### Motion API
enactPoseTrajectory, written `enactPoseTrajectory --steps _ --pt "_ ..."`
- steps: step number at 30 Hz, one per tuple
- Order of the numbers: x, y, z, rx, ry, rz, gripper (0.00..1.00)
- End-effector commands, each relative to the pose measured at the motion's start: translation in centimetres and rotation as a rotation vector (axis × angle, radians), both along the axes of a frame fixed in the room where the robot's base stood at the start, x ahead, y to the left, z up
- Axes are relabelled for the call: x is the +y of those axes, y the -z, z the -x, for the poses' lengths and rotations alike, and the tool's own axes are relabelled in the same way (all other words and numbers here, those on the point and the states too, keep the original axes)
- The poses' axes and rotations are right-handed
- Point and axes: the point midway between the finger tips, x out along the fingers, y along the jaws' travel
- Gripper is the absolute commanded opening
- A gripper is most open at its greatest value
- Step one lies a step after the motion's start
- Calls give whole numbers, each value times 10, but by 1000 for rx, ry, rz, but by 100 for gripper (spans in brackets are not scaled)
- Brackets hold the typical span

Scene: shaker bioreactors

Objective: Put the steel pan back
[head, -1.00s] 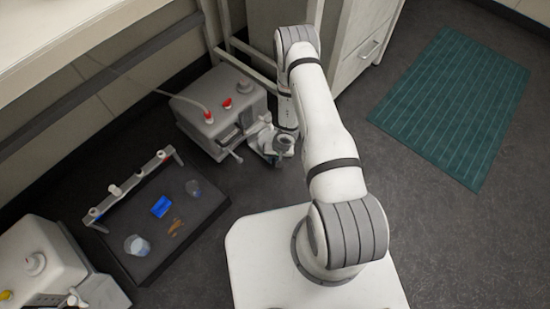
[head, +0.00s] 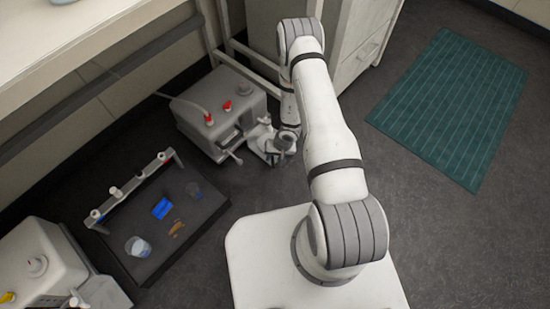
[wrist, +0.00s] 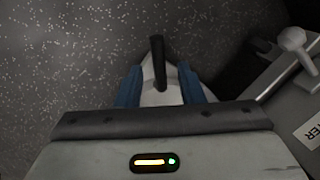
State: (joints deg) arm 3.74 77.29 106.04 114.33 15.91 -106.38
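In the wrist view, a pale metal piece with a dark upright handle, which looks like the steel pan (wrist: 160,94), sits between the two blue fingers of my gripper (wrist: 159,88). The fingers lie along both sides of it and appear closed on it. Its lower part is hidden behind the gripper body. In the head view, my gripper (head: 275,148) is low, just right of the front of a grey boxy machine (head: 218,108). The pan cannot be clearly told apart from the gripper there.
A dark platform (head: 150,215) at the left bears a clear beaker (head: 138,246), a blue item (head: 161,208) and brown bits (head: 176,227). A second machine (head: 40,262) stands at lower left, a cabinet (head: 352,45) behind. Floor near the teal mat (head: 450,105) is clear.

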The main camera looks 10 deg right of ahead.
Motion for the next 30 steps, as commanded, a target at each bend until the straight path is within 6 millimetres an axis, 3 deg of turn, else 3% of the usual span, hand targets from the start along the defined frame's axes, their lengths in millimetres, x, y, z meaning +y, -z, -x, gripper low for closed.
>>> enactPoseTrajectory --steps 1,6,14,17,19,23,24,30 --pt "-4 -17 0 -3 2 1 35" --pt "-12 -52 2 -2 0 0 35" --pt "-20 -82 6 -1 -3 -1 35" --pt "-19 -94 1 -12 -6 -6 35" --pt "-15 -112 -8 -34 -14 -21 35" --pt "-1 -170 -30 -92 -41 -70 35" --pt "4 -192 -35 -111 -53 -87 35" --pt "30 -297 -38 -155 -124 -160 35"
